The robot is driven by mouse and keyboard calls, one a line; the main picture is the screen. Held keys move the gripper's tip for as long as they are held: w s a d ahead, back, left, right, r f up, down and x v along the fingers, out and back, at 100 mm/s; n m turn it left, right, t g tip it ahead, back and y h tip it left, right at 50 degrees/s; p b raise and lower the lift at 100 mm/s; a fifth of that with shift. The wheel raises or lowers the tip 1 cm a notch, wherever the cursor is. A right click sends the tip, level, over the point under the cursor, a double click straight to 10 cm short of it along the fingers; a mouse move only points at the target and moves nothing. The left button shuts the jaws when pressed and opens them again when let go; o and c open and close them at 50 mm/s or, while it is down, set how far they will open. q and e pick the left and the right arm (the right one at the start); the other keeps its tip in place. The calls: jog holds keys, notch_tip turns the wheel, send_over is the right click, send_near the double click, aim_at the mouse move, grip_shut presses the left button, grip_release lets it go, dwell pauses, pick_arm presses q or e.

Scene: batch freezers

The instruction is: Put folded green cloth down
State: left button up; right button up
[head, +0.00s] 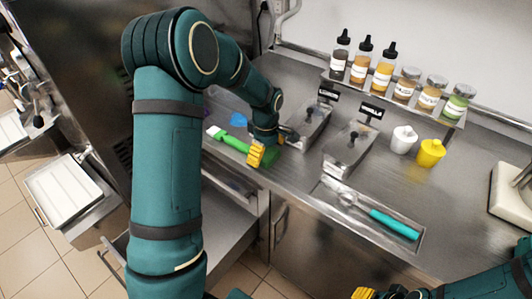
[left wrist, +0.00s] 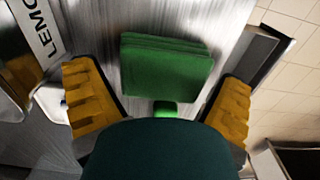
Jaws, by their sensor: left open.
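The folded green cloth (left wrist: 165,68) lies on the steel counter in the left wrist view, its layers stacked in a flat block. In the head view only a green edge of it (head: 267,159) shows beside my left gripper (head: 268,146). My left gripper is open, and its yellow fingers stand wide on either side of the cloth in the left wrist view (left wrist: 160,100), with visible gaps between fingers and cloth. A green-handled tool (head: 233,141) lies close to the cloth. My right gripper (head: 378,293) is partly in view at the bottom edge of the head view.
Two lidded steel containers with black labels (head: 349,146) stand right of my left gripper. Behind are a rack of bottles and jars (head: 382,72). A white cup (head: 403,139), a yellow cup (head: 430,153) and a tray with a teal-handled scoop (head: 394,223) are farther right.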

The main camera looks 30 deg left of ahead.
aim_at(266, 152)
pick_arm(q)
notch_tip(266, 152, up, 12)
jog(key=p, duration=0.2)
jog(key=shift+r, duration=0.15)
dwell(0.6)
